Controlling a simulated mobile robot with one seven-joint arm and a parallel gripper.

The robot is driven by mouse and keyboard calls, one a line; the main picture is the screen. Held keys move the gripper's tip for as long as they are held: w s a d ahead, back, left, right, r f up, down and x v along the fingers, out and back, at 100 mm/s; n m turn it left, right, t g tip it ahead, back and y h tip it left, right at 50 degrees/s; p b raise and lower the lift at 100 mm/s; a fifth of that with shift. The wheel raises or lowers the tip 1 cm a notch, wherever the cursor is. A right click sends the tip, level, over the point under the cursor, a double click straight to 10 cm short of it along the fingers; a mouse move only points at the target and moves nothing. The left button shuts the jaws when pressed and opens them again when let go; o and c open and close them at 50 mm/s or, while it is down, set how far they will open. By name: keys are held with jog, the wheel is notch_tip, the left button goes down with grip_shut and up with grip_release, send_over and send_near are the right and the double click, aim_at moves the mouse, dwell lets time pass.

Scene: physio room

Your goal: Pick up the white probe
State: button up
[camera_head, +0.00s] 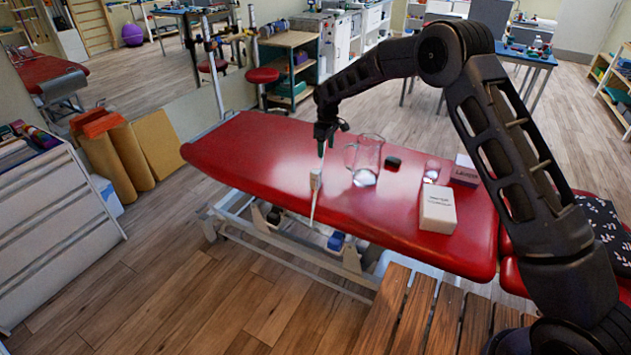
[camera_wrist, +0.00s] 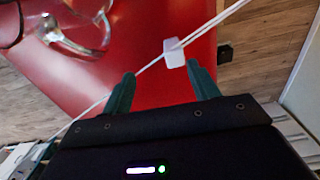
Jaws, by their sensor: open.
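The white probe (camera_head: 315,181) lies at the near edge of the red treatment table (camera_head: 240,150), with a thin white cable hanging down. In the wrist view the probe (camera_wrist: 174,53) is a small pale block just beyond the fingertips, with the white cable crossing it diagonally. My gripper (camera_head: 325,137) points down above the probe. In the wrist view my gripper (camera_wrist: 163,76) has its two dark green fingers spread apart, with nothing held between them. Whether a finger touches the cable I cannot tell.
A glass jug (camera_head: 366,160) stands close right of the probe; its rim and handle show in the wrist view (camera_wrist: 85,30). The table's left end is clear.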

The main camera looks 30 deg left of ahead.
aim_at(316, 171)
jog(key=shift+n, duration=0.3)
jog(key=s+a+f, duration=0.2)
jog(key=f, duration=0.1)
jog(key=shift+a+f, duration=0.15)
jog(key=shift+a, duration=0.25)
notch_tip(316, 171, down, 5)
jog(key=shift+f, duration=0.2)
jog(key=shift+a+f, duration=0.15)
jog(key=shift+f, duration=1.2)
jog(key=shift+a+f, duration=0.1)
jog(key=shift+f, duration=1.2)
jog(key=c, duration=1.2)
